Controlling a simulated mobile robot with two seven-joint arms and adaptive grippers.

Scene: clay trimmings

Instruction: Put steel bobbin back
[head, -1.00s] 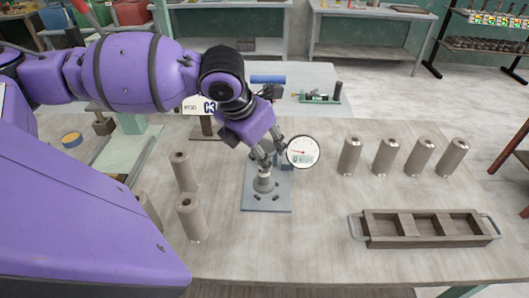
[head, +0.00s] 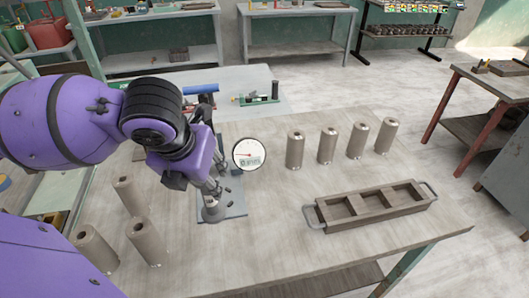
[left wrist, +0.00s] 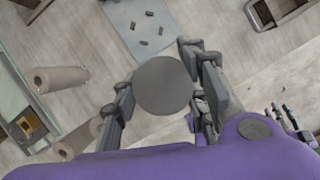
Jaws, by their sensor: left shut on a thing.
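My left gripper (head: 213,190) points down over the front left part of the blue-grey gauge plate (head: 236,209). It is shut on the steel bobbin (head: 211,212), a small grey metal piece mostly hidden by the fingers in the head view. In the left wrist view the bobbin (left wrist: 163,85) shows as a flat grey disc between the two fingers. Whether the bobbin touches the plate is unclear. Dark finger-like parts, perhaps my right gripper (left wrist: 285,118), show at the wrist view's right; their opening is unclear.
A round dial gauge (head: 249,154) stands close right of the gripper. Several taupe cylinders stand left of the plate (head: 146,243) and in a row at back right (head: 327,146). A three-compartment wooden tray (head: 369,206) lies at right. Bare table lies between plate and tray.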

